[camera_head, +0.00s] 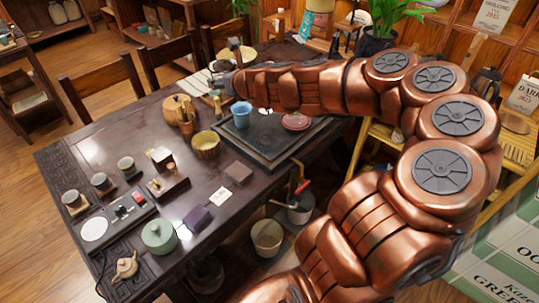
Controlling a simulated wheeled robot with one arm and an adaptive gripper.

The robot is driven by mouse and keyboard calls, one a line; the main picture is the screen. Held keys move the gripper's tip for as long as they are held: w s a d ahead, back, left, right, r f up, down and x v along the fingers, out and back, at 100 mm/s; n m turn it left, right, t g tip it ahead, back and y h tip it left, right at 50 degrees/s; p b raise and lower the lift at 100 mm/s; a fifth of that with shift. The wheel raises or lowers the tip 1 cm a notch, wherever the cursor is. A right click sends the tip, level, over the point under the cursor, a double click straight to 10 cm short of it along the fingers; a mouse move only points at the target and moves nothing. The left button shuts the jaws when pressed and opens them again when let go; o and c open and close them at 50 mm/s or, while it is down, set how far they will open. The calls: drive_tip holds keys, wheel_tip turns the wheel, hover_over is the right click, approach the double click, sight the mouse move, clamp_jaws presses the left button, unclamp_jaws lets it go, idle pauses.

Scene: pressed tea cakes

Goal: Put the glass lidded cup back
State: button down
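My copper arm reaches across the right side of the table (82,133) toward its far edge. My gripper (217,83) is small and dark at the arm's end, over the far part of the table near pale mats or papers (193,83). I cannot tell whether its fingers are open or shut, or whether they hold anything. I cannot clearly make out the glass lidded cup; the area around the gripper is small and partly hidden by the arm.
A dark tea tray (262,145) carries a blue cup (242,114) and a reddish lidded pot (295,121). A yellow bowl (206,145), green pot (158,236) and clay teapot (126,265) stand leftward and nearer. Chairs (103,86) line the far side.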

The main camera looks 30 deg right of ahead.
drive_tip(key=s+d+f+n+g+y+b, duration=0.1)
drive_tip(key=s+d+f+n+y+b, duration=0.3)
drive_tip(key=s+f+b, duration=0.6)
drive_tip(key=s+d+f+n+g+y+b, duration=0.1)
drive_tip(key=s+d+f+n+y+b, duration=0.15)
drive_tip(key=s+d+f+b, duration=0.6)
drive_tip(key=shift+y, duration=0.25)
drive_tip(key=w+b, duration=0.1)
drive_tip(key=w, duration=0.3)
drive_tip(key=w+f+b, duration=0.1)
drive_tip(key=w, duration=0.3)
drive_tip(key=w+b, duration=0.2)
drive_tip(key=w, duration=0.2)
drive_tip(key=shift+w+a+f, duration=0.15)
drive_tip(key=shift+a+f, duration=0.1)
drive_tip(key=shift+a, duration=0.1)
drive_tip(key=shift+f+b, duration=0.6)
drive_tip(key=shift+f, duration=1.1)
drive_tip(key=shift+f, duration=0.2)
drive_tip(key=shift+c, duration=2.4)
unclamp_jaws()
drive_tip(key=p+v, duration=0.2)
drive_tip(key=v, duration=1)
drive_tip(key=shift+r, duration=0.25)
